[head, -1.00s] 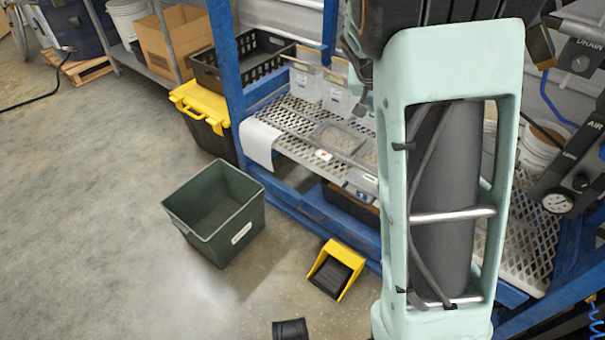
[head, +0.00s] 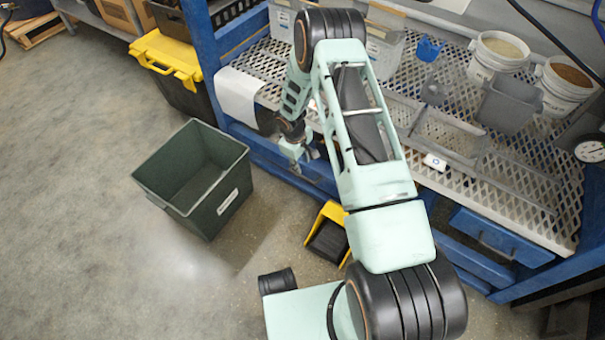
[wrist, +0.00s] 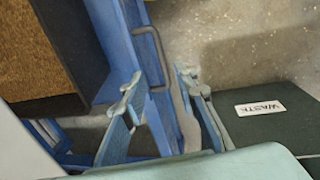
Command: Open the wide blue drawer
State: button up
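The wide blue drawer (wrist: 116,40) shows in the wrist view as a long blue front with a bar handle (wrist: 150,32) on its outer face. My gripper (wrist: 160,82) is open, with one fingertip on each side of the handle's near end. I cannot tell whether either finger touches it. In the head view my gripper (head: 304,158) is low in front of the rack, and my arm hides much of the drawer. A dark-edged container of brown material (wrist: 38,50) shows behind the drawer front. How far the drawer is out is unclear.
A dark green bin (head: 190,205), labelled WASTE in the wrist view (wrist: 285,100), stands left of my gripper. A yellow-and-black pedal (head: 328,235) is on the floor below my arm. A smaller blue drawer (head: 500,236) is at the right. Tubs and buckets (head: 497,55) stand on the mesh shelf.

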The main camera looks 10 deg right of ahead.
aim_at(304, 178)
jog(key=f+b, duration=0.1)
jog(key=f, duration=0.2)
jog(key=d+f+b, duration=0.1)
jog(key=f, duration=0.2)
jog(key=w+f+b, duration=0.1)
jog(key=f, duration=0.3)
jog(key=shift+w+d+b, duration=0.1)
jog(key=shift+d+b, duration=0.1)
jog(key=shift+b, duration=0.1)
jog(key=shift+c, duration=0.3)
grip_shut()
